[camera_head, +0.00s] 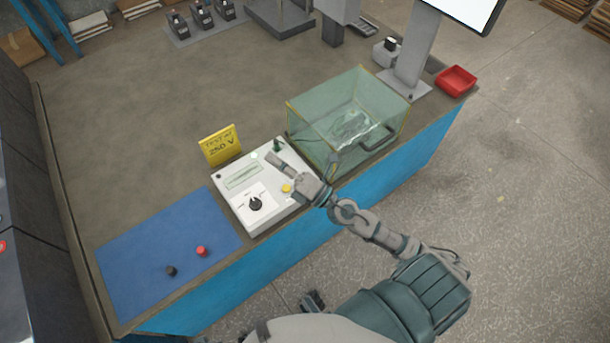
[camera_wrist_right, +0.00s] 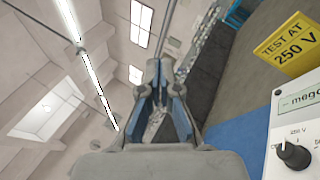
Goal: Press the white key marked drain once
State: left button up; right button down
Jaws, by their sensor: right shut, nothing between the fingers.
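A white-topped tester box (camera_head: 232,208) stands near the front edge of the bench. The gripper (camera_wrist_right: 160,68) also shows in the right wrist view, with the knob (camera_wrist_right: 294,154) at lower right.
A yellow sign (camera_head: 221,146) reading 250 V stands behind the box. A clear greenish case (camera_head: 310,125) stands close to its right. A blue mat (camera_head: 150,250) with a red piece (camera_head: 201,251) and a black piece (camera_head: 171,270) lies left. The bench behind is mostly clear.

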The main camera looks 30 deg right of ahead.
jog(key=a+f+n+g+y, duration=0.35)
jog(key=f+n+g, duration=0.25)
jog(key=n+g, duration=0.7)
pick_arm(q)
notch_tip(320, 180, down, 8)
jog(key=s, duration=0.1)
pick_arm(e)
jog(key=w+d+f+n+h, duration=0.2)
jog(key=d+n+h, duration=0.1)
jog(key=d+h, duration=0.2)
jog(key=w+d+f+n+t+h, duration=0.1)
jog(key=w+d+f+n+h, duration=0.1)
jog(key=d+h, duration=0.4)
jog(key=d+f+n, duration=0.1)
jog(key=d+n, duration=0.1)
jog(key=d, duration=0.2)
jog(key=shift+w+d+f+t, duration=0.15)
jog(key=shift+w+f+t, duration=0.05)
jog(key=shift+t, duration=0.1)
pick_arm(q)
jog(key=shift+r, duration=0.1)
pick_arm(e)
jog(key=shift+f, duration=0.1)
